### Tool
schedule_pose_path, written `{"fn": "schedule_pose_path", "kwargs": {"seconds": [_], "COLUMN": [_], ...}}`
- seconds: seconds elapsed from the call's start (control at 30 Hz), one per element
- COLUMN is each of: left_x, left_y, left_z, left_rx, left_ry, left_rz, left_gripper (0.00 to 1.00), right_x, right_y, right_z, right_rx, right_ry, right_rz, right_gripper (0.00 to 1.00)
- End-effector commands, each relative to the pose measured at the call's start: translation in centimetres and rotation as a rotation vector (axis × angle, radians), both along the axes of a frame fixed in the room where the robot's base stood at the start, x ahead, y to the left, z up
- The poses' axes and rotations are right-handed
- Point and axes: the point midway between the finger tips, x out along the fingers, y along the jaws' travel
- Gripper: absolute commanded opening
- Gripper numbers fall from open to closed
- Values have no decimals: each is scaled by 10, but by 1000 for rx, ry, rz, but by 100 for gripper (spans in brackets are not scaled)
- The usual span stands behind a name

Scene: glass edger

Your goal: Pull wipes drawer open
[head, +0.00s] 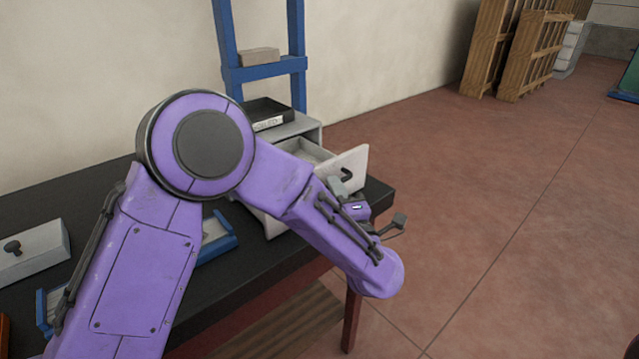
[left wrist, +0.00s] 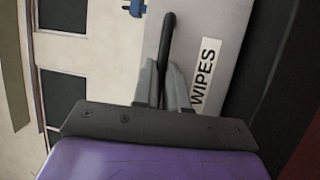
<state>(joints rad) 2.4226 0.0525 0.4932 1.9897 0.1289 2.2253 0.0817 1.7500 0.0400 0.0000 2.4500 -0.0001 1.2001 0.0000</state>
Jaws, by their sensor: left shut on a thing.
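The wipes drawer (head: 352,160) is a pale drawer in the small grey cabinet (head: 303,127) on the dark table. It stands pulled out, and part of its inside shows. Its dark bar handle (left wrist: 168,35) and its front with the WIPES label (left wrist: 203,70) show in the left wrist view. My left gripper (left wrist: 163,85) is shut on the handle, one finger on each side. In the head view my left gripper (head: 339,186) is at the drawer front, partly hidden by my purple arm. My right gripper is in neither view.
A black binder (head: 266,110) lies on the cabinet. A blue rack (head: 262,71) stands behind it. Blue trays (head: 217,240) and a pale box with a dark knob (head: 30,252) are on the black table (head: 100,190). Open red floor (head: 500,190) lies to the right, with wooden pallets (head: 525,50) beyond.

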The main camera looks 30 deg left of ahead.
Motion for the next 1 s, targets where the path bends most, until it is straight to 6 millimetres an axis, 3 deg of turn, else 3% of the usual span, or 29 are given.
{"fn": "schedule_pose_path", "kwargs": {"seconds": [0.2, 0.63, 0.7, 0.73, 1.0], "left_x": [-7, -8, -8, -8, -8], "left_y": [-17, -21, -21, -21, -22], "left_z": [0, 0, 0, 0, 0], "left_rx": [-1, -2, -1, -1, -1], "left_ry": [-1, 1, 0, 0, 0], "left_rz": [2, 1, 1, 1, -1], "left_gripper": [0, 0, 32, 38, 38], "right_x": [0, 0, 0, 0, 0], "right_y": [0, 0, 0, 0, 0], "right_z": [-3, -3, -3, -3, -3], "right_rx": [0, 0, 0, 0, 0], "right_ry": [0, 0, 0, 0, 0], "right_rz": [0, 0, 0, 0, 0], "right_gripper": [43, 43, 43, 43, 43]}}
